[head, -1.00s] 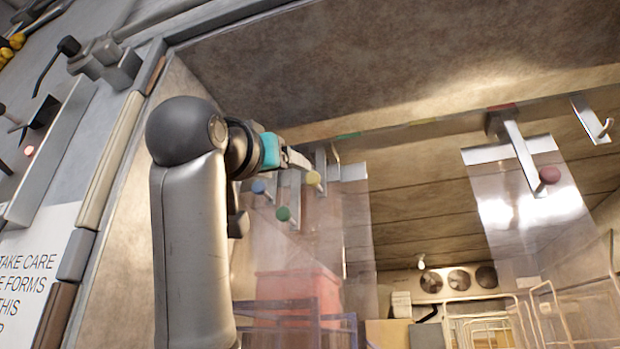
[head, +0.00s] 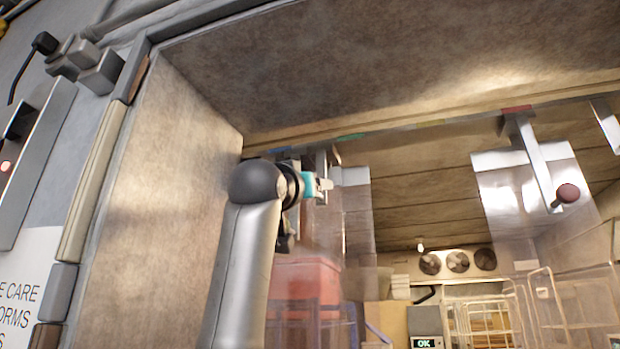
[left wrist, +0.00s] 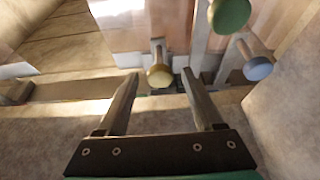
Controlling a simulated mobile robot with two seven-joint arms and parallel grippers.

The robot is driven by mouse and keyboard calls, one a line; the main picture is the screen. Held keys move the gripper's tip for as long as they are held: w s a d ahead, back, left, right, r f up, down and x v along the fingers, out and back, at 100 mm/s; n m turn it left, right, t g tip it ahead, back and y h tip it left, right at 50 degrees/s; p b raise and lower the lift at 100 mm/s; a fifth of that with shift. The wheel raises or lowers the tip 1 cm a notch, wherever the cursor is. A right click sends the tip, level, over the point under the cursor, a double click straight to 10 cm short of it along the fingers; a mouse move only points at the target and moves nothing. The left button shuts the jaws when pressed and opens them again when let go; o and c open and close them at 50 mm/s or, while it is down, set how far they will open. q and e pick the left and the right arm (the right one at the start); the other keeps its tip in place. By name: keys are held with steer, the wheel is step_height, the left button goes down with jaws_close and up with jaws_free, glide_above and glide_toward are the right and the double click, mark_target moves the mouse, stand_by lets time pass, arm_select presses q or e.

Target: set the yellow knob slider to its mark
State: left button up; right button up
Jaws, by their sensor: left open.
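The yellow knob (left wrist: 160,75) shows in the left wrist view, in the gap between the fingertips of my open left gripper (left wrist: 161,82). I cannot tell whether it is between the fingers or just beyond them; no finger visibly touches it. In the head view my left gripper (head: 325,185) reaches up to the hanging sliders, and the arm hides the yellow knob. A yellow mark (head: 430,124) is on the overhead rail, to the right of the gripper. My right gripper is not seen.
A green knob (left wrist: 229,14) and a blue knob (left wrist: 257,68) hang close by on the right in the left wrist view. A red knob slider (head: 568,193) hangs farther right in the head view. The rail between has open room. A wall (head: 165,150) stands left of my arm.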

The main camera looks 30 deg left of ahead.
arm_select(q)
steer(key=shift+w+r, duration=0.1)
steer(key=shift+w, duration=0.1)
steer(key=shift+c, duration=0.4)
jaws_close()
stand_by(1.0)
